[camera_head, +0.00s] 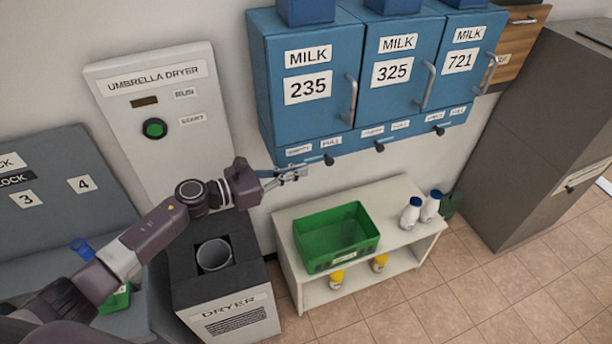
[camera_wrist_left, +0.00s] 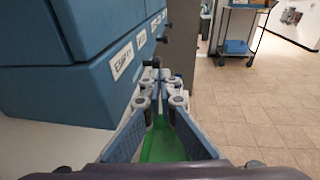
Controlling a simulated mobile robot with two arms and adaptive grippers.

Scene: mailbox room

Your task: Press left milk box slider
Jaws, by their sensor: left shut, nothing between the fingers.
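The left milk box (camera_head: 309,88) is blue, marked MILK 235, and hangs on the wall with its door shut. Its dark slider knob (camera_head: 328,160) sits low on the front strip, below the FULL label. My left gripper (camera_head: 304,172) is shut and empty, just below and left of this knob, apart from it as far as I can see. In the left wrist view the blue-padded fingers (camera_wrist_left: 158,95) point along the box fronts, with the EMPTY label (camera_wrist_left: 122,61) to their upper left. My right gripper is not in view.
Milk boxes 325 (camera_head: 394,73) and 721 (camera_head: 461,62) adjoin on the right, with their own knobs. Below stands a white shelf (camera_head: 405,240) with a green crate (camera_head: 346,252) and bottles. The umbrella dryer panel (camera_head: 160,100) is at left. A grey cabinet (camera_head: 540,140) is at right.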

